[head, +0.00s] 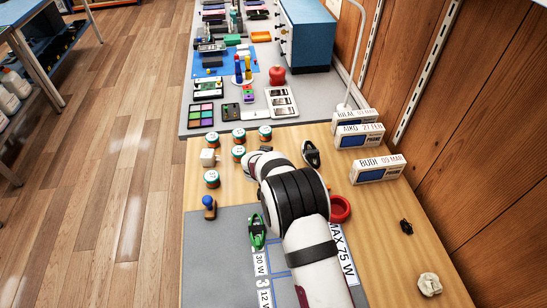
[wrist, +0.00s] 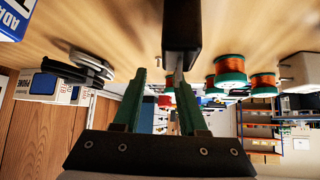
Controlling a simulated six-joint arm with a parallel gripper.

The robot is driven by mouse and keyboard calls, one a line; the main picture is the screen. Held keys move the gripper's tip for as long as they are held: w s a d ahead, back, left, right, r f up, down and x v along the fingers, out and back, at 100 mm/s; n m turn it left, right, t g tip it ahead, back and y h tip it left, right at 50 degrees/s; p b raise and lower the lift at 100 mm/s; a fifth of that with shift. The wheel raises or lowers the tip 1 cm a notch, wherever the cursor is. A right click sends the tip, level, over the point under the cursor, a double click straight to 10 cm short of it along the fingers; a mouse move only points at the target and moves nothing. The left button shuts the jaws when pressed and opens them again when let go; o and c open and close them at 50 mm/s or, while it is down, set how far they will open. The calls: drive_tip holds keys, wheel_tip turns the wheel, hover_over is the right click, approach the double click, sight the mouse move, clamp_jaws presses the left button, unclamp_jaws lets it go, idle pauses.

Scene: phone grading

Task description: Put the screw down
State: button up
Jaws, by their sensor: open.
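My gripper (wrist: 160,88) shows in the wrist view, which is upside down with the tabletop at the top. Its two green fingers are apart, with no held thing visible between them. A small, thin, brownish piece that looks like the screw (wrist: 157,60) stands on the wooden table just beyond the fingertips, apart from them. A black block-like object (wrist: 185,25) with a grey metal part below it is close by the right finger. In the head view my arm hides the fingers and the screw.
Spools with green rims (head: 239,134) and a white block (head: 208,157) stand left of my arm. A grey mat (head: 215,260) lies in front.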

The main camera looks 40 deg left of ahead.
drive_tip(key=x, duration=0.4)
drive_tip(key=shift+w+d, duration=0.1)
drive_tip(key=shift+r, duration=0.1)
clamp_jaws()
